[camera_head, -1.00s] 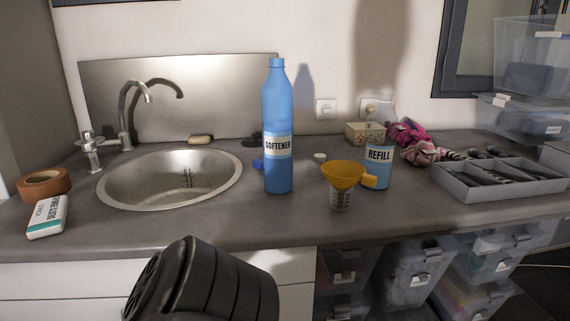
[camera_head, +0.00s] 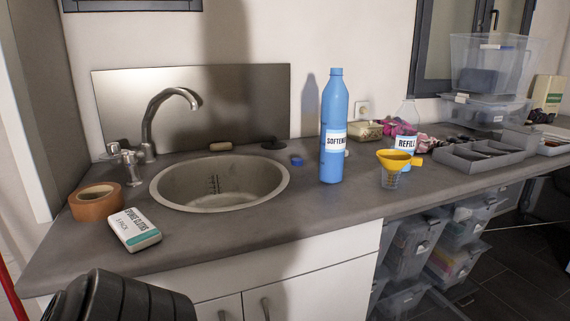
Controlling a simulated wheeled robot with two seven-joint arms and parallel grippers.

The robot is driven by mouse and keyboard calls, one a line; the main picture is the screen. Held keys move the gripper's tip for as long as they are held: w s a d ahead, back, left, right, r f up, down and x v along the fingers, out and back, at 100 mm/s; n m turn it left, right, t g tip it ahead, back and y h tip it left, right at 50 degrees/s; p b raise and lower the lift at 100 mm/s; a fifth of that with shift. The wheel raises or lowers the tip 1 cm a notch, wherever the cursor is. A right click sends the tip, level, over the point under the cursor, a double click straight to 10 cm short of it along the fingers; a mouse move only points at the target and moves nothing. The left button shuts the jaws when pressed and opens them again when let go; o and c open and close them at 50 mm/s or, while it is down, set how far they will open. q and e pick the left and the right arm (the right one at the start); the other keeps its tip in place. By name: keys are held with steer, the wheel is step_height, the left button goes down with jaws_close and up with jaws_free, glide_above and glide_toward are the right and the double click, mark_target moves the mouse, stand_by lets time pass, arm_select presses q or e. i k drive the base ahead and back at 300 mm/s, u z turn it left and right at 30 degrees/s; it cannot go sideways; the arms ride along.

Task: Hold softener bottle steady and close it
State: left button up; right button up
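The blue softener bottle (camera_head: 332,165) stands upright on the grey counter, right of the sink. Its narrow neck is at the top; the picture is too small to tell whether the mouth is open. A small dark-blue cap-like piece (camera_head: 297,160) lies on the counter just left of the bottle. A black rounded link of my own arm shows at the lower left edge. Neither gripper is in view.
A yellow funnel (camera_head: 393,158) sits in a clear cup right of the bottle, with a refill container (camera_head: 405,143) behind it. The sink (camera_head: 220,184), tape roll (camera_head: 96,202) and sponge cloth pack (camera_head: 133,229) are to the left. Counter in front of the bottle is clear.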

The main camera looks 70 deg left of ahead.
mark_target(335, 96)
steer(key=u, duration=0.95)
